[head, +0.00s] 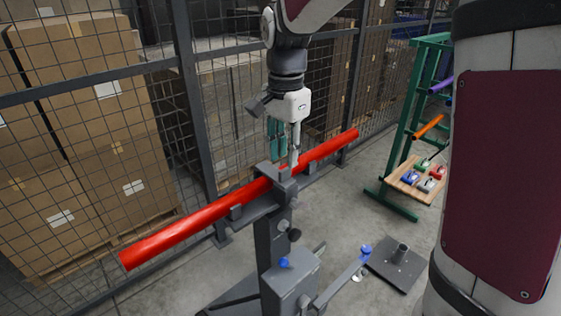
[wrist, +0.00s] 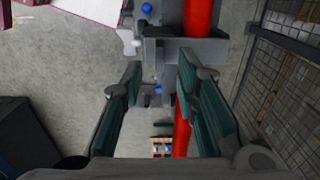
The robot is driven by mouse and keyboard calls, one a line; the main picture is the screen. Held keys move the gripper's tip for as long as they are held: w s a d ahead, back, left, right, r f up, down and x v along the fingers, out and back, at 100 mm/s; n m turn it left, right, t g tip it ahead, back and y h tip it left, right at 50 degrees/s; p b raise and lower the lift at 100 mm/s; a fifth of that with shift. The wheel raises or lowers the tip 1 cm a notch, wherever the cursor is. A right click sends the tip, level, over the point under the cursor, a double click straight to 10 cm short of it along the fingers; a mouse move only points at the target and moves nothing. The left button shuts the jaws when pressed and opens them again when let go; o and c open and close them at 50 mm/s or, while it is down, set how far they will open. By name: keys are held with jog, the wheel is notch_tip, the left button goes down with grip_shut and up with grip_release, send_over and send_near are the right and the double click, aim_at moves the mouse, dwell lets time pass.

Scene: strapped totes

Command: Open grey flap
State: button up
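A grey flap (head: 283,180) lies across a long red pipe (head: 185,228) at the top of a grey stand (head: 272,238). In the wrist view the flap (wrist: 208,52) appears as a grey piece crossing the pipe, so it looks closed over it. My gripper (head: 284,160) points down just above the flap. The wrist view shows its green-padded fingers (wrist: 160,72) apart with nothing held between them. I cannot tell whether a fingertip touches the flap.
A wire mesh fence (head: 225,120) with stacked cardboard boxes (head: 90,110) stands behind the pipe. A green rack (head: 410,120) with a wooden board (head: 412,183) of small coloured items is at right. A blue-knobbed arm (head: 345,275) and grey base plate (head: 400,268) are low in front.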

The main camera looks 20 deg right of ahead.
aim_at(285, 169)
jog(key=shift+f, duration=2.1)
grip_shut()
